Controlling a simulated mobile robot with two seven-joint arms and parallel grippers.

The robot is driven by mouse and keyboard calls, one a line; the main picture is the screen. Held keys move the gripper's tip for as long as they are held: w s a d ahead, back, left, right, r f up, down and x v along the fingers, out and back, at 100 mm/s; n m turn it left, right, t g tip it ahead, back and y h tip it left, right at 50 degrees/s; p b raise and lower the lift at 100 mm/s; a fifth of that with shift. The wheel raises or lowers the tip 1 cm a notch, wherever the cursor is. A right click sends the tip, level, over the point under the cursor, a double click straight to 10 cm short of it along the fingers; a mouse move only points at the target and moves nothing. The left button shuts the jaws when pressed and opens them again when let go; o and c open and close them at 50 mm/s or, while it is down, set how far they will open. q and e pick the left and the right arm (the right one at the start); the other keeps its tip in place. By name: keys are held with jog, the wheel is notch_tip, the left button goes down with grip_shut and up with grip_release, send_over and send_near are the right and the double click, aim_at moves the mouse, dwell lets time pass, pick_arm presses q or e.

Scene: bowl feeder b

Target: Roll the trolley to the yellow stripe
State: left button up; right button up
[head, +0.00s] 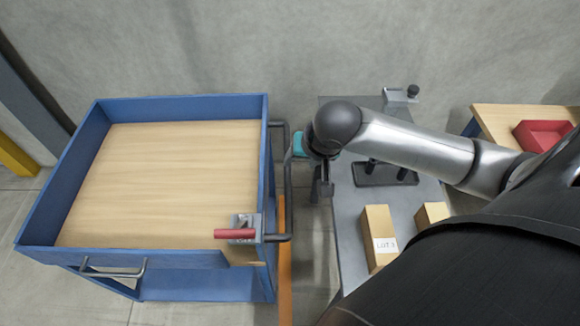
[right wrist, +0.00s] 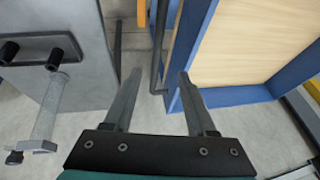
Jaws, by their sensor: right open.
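The blue trolley (head: 183,260) with a wooden deck stands at the left in the head view. Its dark tubular handle (head: 288,200) is on its right side, and a red lever (head: 234,234) sits at its near right corner. My right gripper (head: 318,188) is just right of the handle, pointing down. In the right wrist view its fingers (right wrist: 160,75) are apart and empty, with the handle bar (right wrist: 158,48) appearing between the tips; I see no grip on it. An orange-yellow stripe (head: 285,265) lies along the trolley's right side. My left gripper is out of view.
A grey table (head: 345,235) stands right of the trolley, with a narrow gap between. It carries cardboard boxes (head: 378,238), a black fixture (head: 385,175) and a metal clamp (head: 399,96). A yellow-based post (head: 15,158) is at far left; a wall runs behind.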

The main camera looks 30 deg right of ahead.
jog(key=b, duration=0.6)
send_near(289, 178)
jog(key=x, duration=0.8)
jog(key=shift+w+f, duration=0.25)
jog(key=shift+c, duration=0.2)
grip_shut()
dwell(0.4)
